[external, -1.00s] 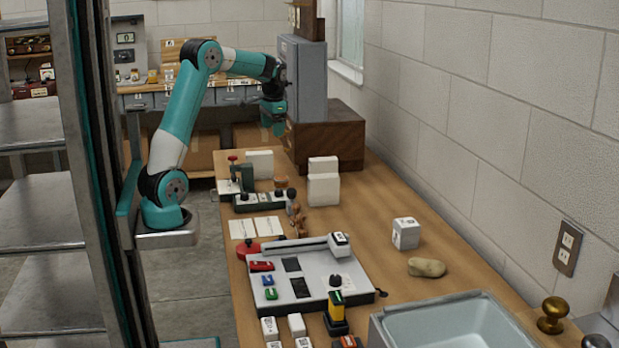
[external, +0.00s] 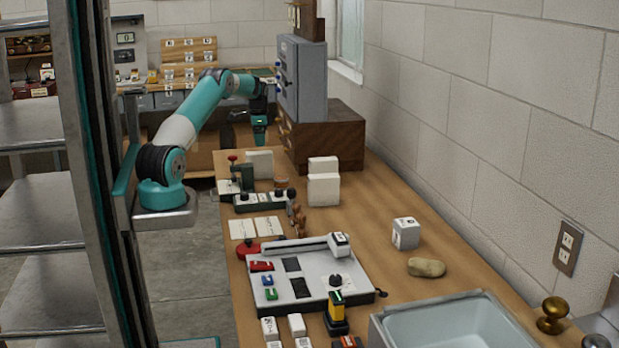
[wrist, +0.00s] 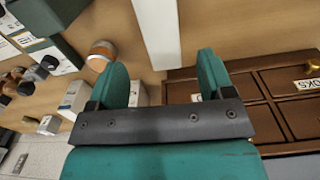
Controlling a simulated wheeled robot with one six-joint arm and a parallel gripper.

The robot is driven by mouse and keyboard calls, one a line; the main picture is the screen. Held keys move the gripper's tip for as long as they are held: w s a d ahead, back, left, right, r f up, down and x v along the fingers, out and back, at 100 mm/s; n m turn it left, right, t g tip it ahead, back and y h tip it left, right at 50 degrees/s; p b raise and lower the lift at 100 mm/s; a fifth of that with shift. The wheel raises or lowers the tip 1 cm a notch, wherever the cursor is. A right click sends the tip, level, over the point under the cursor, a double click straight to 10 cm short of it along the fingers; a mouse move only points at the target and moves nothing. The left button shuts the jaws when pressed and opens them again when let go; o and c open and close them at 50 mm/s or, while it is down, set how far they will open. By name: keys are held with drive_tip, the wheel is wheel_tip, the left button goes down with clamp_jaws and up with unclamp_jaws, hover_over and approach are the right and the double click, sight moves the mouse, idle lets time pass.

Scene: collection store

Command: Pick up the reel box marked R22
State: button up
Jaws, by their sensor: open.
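No marking R22 can be read in these frames, so I cannot tell which box is the reel box. A small white box with a dark label (external: 405,235) sits on the bench near the wall. Several small white labelled boxes (external: 270,328) stand at the front edge of the bench. In the wrist view a white box with a label (wrist: 74,97) and another pale box (wrist: 138,94), partly behind a finger, lie near my gripper. My gripper (external: 260,138) is open and empty, pointing down over the far end of the bench; its spread fingers show in the wrist view (wrist: 164,70).
A wooden drawer cabinet (external: 335,138) carries a grey metal cabinet (external: 303,80) close right of my gripper. White blocks (external: 323,188), a dark green device (external: 262,201) and a grey splicing board (external: 320,265) stand on the bench. A sink (external: 455,325) is at the front right.

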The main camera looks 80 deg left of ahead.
sight(259, 153)
wheel_tip(259, 153, down, 8)
drive_tip(key=shift+s+f+p, duration=0.1)
drive_tip(key=shift+f+p, duration=0.15)
drive_tip(key=shift+p, duration=0.3)
drive_tip(key=c, duration=0.9)
drive_tip(key=shift+a, duration=0.1)
drive_tip(key=shift+c, duration=1.2)
drive_tip(key=shift+r, duration=0.1)
